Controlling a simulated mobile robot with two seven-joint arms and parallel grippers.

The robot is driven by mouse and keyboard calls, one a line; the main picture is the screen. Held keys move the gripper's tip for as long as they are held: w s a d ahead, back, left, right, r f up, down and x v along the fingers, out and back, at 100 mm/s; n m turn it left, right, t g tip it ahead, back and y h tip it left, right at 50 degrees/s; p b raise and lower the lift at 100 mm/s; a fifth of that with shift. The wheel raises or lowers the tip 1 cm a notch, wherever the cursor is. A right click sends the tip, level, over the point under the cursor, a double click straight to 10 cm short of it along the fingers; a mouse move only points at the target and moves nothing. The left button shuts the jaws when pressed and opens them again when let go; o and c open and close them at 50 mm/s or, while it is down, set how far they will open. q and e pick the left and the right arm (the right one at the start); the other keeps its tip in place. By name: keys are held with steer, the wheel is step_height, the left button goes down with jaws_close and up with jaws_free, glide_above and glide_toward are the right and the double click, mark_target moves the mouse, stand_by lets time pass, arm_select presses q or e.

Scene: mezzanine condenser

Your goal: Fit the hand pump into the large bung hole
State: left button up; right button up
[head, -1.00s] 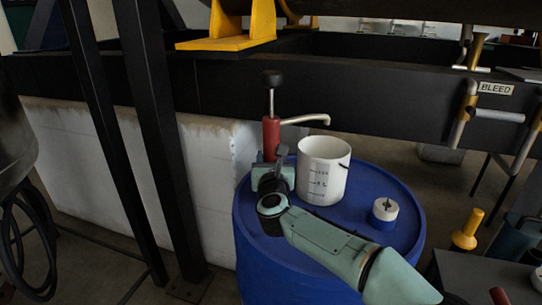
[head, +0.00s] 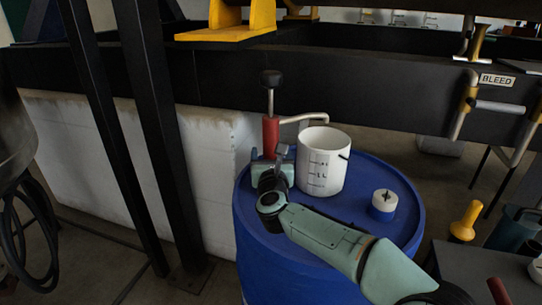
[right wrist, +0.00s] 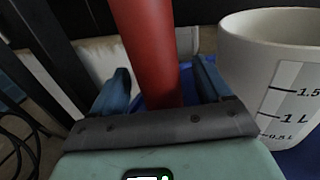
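The hand pump has a red body (head: 270,137), a black knob on a rod and a pale side spout. It stands about upright over the far-left part of the blue drum (head: 300,265). My right gripper (head: 271,168) is around the red body, which also shows between its blue fingers in the right wrist view (right wrist: 155,50). The two move together, so the gripper looks shut on the pump. The pump's lower end and the large bung hole are hidden behind my gripper and arm. My left gripper is out of view.
A white measuring bucket (head: 322,165) stands on the drum, close right of the pump, with the spout reaching toward its rim. A white-and-blue capped piece (head: 384,204) sits on the drum's right side. A black beam (head: 370,90) runs behind; dark posts (head: 150,130) stand left.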

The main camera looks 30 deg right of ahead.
steer(key=shift+f, duration=0.2)
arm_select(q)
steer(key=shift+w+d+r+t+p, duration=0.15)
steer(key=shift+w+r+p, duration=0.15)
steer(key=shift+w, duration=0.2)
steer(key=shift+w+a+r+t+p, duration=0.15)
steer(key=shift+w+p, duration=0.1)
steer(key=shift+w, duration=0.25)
arm_select(e)
steer(key=v, duration=1.3)
steer(key=shift+s, duration=0.15)
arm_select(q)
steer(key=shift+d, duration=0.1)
arm_select(e)
steer(key=shift+a+r, duration=0.15)
